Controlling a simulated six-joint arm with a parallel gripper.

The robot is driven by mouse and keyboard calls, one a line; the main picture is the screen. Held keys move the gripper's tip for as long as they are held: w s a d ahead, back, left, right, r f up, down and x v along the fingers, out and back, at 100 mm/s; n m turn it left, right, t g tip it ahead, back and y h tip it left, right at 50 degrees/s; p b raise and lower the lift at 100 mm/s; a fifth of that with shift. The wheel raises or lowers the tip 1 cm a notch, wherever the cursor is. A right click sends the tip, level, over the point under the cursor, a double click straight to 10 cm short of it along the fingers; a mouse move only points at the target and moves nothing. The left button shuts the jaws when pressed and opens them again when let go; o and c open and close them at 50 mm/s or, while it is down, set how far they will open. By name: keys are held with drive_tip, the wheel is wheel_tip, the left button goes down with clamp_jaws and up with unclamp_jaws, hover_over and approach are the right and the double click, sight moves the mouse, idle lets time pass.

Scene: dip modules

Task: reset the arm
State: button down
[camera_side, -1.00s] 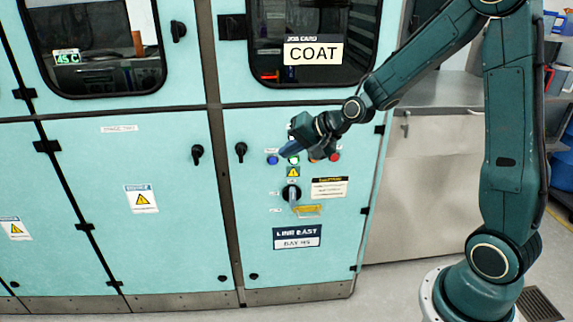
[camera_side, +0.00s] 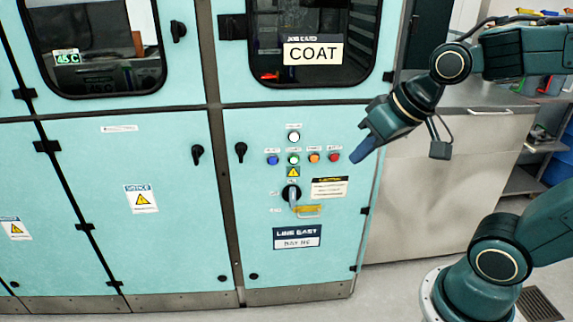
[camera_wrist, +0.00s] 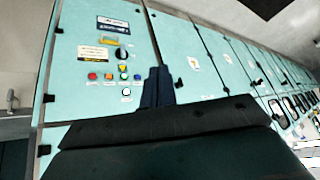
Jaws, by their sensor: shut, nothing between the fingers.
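My gripper (camera_side: 363,149) is shut and empty. In the side view it hangs in front of the right edge of the teal cabinet (camera_side: 160,240), just right of the red button (camera_side: 334,157). Its fingers point down and left. I cannot tell whether it touches the cabinet, but it looks apart from it. In the wrist view my shut fingers (camera_wrist: 157,85) show as a dark blue shape in front of the cabinet, with the button panel to their left.
The panel holds a white button (camera_side: 294,137), a blue one (camera_side: 272,160), a green one (camera_side: 293,160), an orange one (camera_side: 314,157) and a black rotary switch (camera_side: 291,193). A card reading COAT (camera_side: 313,52) is on the window above. A steel bench (camera_side: 450,180) stands at right.

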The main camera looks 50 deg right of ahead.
drive_tip(key=s+n, duration=0.1)
drive_tip(key=s, duration=0.5)
drive_tip(key=shift+s+r+n+g, duration=0.2)
drive_tip(key=shift+s+n+g, duration=0.1)
drive_tip(key=c, duration=2.1)
unclamp_jaws()
drive_tip(key=shift+s, duration=0.5)
drive_tip(key=o, duration=0.7)
drive_tip(key=shift+w+d+r+h, duration=0.15)
drive_tip(key=shift+w+r+h, duration=0.05)
drive_tip(key=shift+w+h, duration=0.1)
drive_tip(key=o, duration=1.4)
drive_tip(key=w+d+r+m+t+h, duration=0.1)
drive_tip(key=w+d+r+t, duration=0.2)
drive_tip(key=w+r, duration=0.4)
drive_tip(key=shift+d+r+m, duration=0.15)
drive_tip(key=shift+d+m, duration=0.25)
drive_tip(key=shift+d, duration=0.25)
drive_tip(key=w+d+r+m+t+h, duration=0.2)
drive_tip(key=w+d+r+t+h, duration=0.1)
drive_tip(key=d+r, duration=0.5)
drive_tip(key=w+d+r+m+t+h, duration=0.2)
drive_tip(key=d+r, duration=0.6)
drive_tip(key=r, duration=0.6)
drive_tip(key=w+t+h, duration=0.1)
drive_tip(key=w+h, duration=0.1)
drive_tip(key=h, duration=0.1)
drive_tip(key=shift+d+m+h, duration=0.25)
drive_tip(key=shift+m+h, duration=0.05)
drive_tip(key=shift+h, duration=0.1)
